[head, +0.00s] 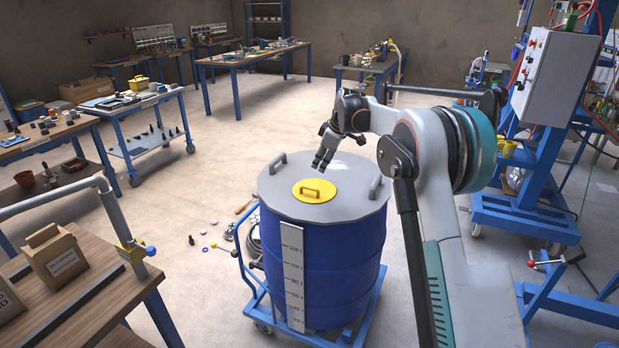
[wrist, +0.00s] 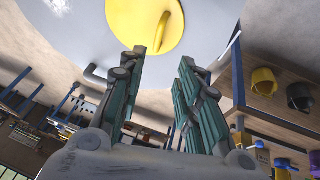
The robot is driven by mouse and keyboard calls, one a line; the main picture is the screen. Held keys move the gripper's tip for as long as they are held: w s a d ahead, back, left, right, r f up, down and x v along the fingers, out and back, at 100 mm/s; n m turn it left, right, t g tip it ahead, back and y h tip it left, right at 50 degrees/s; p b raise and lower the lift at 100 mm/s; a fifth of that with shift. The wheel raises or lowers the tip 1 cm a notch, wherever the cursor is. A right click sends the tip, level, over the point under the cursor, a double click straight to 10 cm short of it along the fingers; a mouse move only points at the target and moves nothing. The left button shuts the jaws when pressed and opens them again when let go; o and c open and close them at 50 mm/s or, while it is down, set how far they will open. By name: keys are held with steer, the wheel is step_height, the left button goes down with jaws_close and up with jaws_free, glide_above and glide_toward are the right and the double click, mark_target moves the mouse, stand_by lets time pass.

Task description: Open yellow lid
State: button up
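The yellow lid (head: 314,190) is a round disc lying flat on the grey top of a blue barrel. It has a small raised yellow handle (head: 313,187). In the wrist view the yellow lid (wrist: 146,25) shows near the top, ahead of the fingertips, with its handle (wrist: 163,33) in sight. My gripper (head: 322,160) is above the barrel, just above and slightly right of the lid in the picture. In the wrist view my gripper (wrist: 163,60) has its fingers apart with nothing between them. No contact with the handle shows.
The grey barrel top (head: 345,205) carries several grey handles around its rim. The blue barrel (head: 345,260) stands on a blue wheeled cart. A wooden table (head: 95,290) is at the left front, and a control box (head: 555,75) on a blue frame is at the right.

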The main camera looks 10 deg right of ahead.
mark_target(311, 189)
steer(key=b+x, duration=0.3)
steer(key=x, duration=1.1)
steer(key=shift+w, duration=0.2)
jaws_close()
